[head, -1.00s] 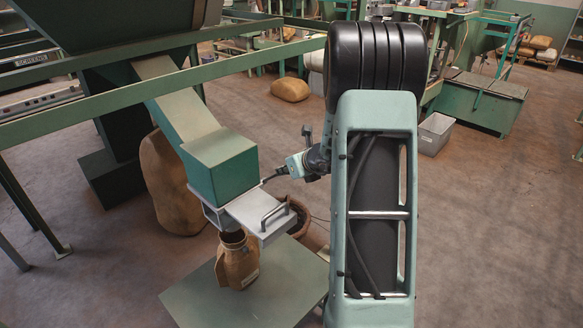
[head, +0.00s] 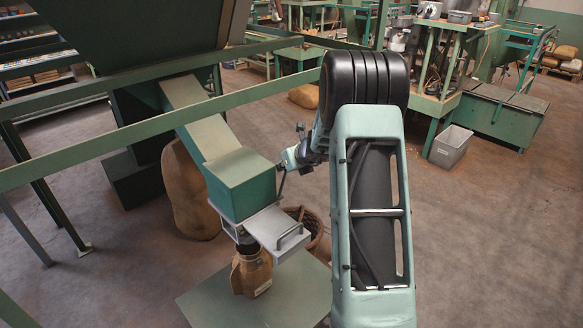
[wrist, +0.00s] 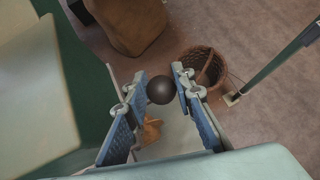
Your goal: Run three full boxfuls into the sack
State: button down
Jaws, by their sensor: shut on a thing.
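The green measuring box (head: 240,183) sits at the low end of the sloping chute (head: 197,115). A grey metal slide plate with a bar handle (head: 290,237) juts out to the right under it. The open brown sack (head: 252,272) stands upright below the plate on a green platform (head: 215,303). My gripper (head: 285,166) is right of the box, at the top of a thin dark lever (head: 281,186). In the wrist view my gripper (wrist: 160,92) has its two fingers on either side of a dark ball knob (wrist: 160,90). The box's inside is hidden.
A big brown sack (head: 190,190) stands behind the box, and a wicker basket (head: 306,224) on the floor to its right. Green rails (head: 110,155) cross in front of the chute. A grey bin (head: 450,146) and benches stand at the back right. The right floor is clear.

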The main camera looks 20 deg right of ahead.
jog(key=shift+w+a+r, duration=0.2)
jog(key=shift+w+a, duration=0.05)
jog(key=shift+w, duration=0.15)
jog(key=c, duration=1.7)
grip_release()
jog(key=shift+f, duration=0.1)
jog(key=shift+o, duration=0.2)
jog(key=shift+s, duration=0.1)
jog(key=shift+s+d+r, duration=0.1)
jog(key=shift+s+r, duration=0.05)
jog(key=shift+r, duration=0.05)
jog(key=v, duration=1.1)
jog(key=shift+s, duration=0.25)
jog(key=shift+r, duration=0.1)
